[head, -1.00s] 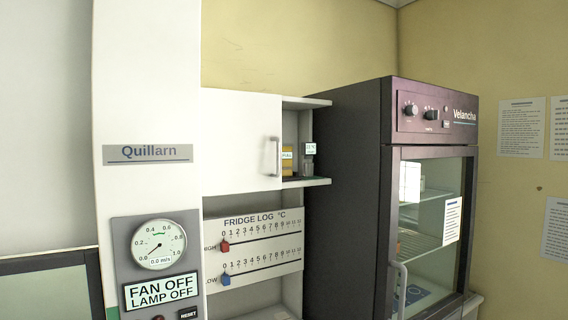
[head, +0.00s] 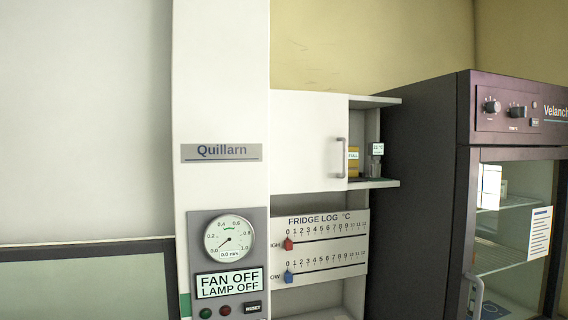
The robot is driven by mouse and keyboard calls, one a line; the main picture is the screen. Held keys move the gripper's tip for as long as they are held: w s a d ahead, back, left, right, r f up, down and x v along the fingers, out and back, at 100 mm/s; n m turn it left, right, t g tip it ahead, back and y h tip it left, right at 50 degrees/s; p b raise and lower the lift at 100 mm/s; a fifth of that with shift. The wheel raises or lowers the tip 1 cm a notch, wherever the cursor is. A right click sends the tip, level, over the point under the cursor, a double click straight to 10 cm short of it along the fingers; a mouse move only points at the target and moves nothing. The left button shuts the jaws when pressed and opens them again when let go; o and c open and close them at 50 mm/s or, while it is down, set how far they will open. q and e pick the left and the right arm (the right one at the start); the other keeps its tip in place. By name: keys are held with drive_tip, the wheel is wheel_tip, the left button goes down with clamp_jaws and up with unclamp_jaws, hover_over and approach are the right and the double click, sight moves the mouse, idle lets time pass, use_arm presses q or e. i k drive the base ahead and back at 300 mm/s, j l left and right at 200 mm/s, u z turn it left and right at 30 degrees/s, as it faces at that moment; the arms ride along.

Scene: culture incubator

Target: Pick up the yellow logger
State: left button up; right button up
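A yellow object (head: 353,169) with a small white label, which looks like the yellow logger, stands in the open right part of the wall cabinet. The cabinet's white door (head: 308,142) hides part of its left side. A grey object (head: 376,168) with a pale label stands just right of it on the same shelf. Neither of my grippers shows in the head view.
The dark incubator (head: 415,180) with a glass door stands right of the cabinet. A fridge log board (head: 325,227) with red and blue sliders hangs below the cabinet. A panel with gauge (head: 229,238) and a framed glass pane (head: 85,285) are at left.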

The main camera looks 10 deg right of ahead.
sight(353, 151)
drive_tip(key=i+l+u, duration=0.15)
drive_tip(key=l+u, duration=0.2)
drive_tip(key=l, duration=0.45)
drive_tip(key=l+u, duration=0.4)
drive_tip(key=l, duration=0.8)
